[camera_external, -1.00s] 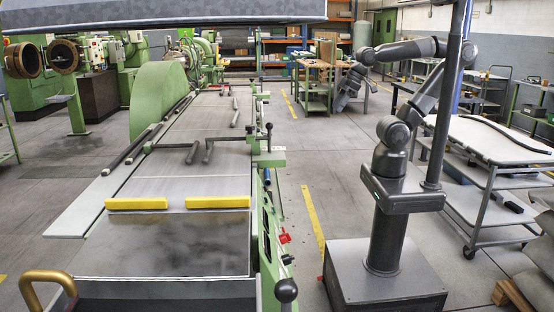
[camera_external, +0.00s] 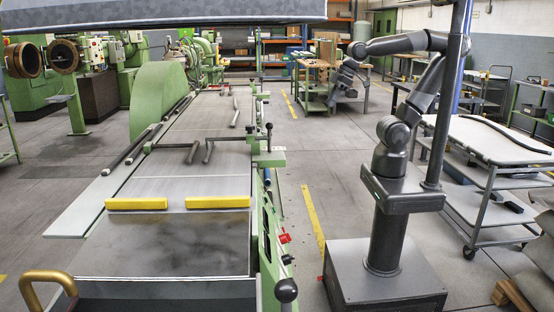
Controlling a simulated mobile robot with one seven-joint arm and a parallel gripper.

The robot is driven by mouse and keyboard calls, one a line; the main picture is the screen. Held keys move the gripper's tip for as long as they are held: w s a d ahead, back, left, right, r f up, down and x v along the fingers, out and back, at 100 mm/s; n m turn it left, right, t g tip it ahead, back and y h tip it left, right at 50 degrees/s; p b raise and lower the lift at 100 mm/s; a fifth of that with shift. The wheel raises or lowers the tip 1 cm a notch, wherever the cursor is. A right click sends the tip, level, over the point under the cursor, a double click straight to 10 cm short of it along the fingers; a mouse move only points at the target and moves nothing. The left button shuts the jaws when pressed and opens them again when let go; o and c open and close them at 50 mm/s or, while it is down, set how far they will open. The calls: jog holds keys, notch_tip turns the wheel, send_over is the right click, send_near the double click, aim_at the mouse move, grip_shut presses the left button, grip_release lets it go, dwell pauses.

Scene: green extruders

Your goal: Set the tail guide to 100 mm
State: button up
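The green machine's long metal table (camera_external: 160,245) runs from the front to the back left. Bent grey handles (camera_external: 202,150) stand across it midway, and a lever with a black knob (camera_external: 268,138) rises at its right edge. A second black knob (camera_external: 286,290) is at the front right. I cannot tell which part is the tail guide, and no scale is readable. My gripper (camera_external: 338,97) hangs at the end of my raised arm, right of the table and apart from it. It is too small and dark to tell whether it is open.
Two yellow bars (camera_external: 218,202) lie on the table. A white-topped cart (camera_external: 495,140) stands to my right. A wooden workbench (camera_external: 318,78) stands behind my gripper. The floor (camera_external: 318,170) between machine and base is clear. A brass-coloured handle (camera_external: 46,280) is at the front left.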

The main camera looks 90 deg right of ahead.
jog(key=shift+n+g, duration=0.5)
jog(key=shift+n, duration=0.1)
jog(key=w+r, duration=0.1)
jog(key=w, duration=0.3)
jog(key=w+r, duration=0.1)
jog(key=w, duration=0.7)
jog(key=shift+w+a+r, duration=0.2)
jog(key=shift+w+r, duration=0.1)
jog(key=shift+r, duration=0.1)
grip_shut()
jog(key=w+f, duration=0.1)
jog(key=w, duration=1)
jog(key=shift+a+f+n+g+y, duration=0.15)
jog(key=shift+f+n+g+y, duration=0.15)
jog(key=shift+n+g, duration=0.1)
jog(key=shift+w, duration=0.1)
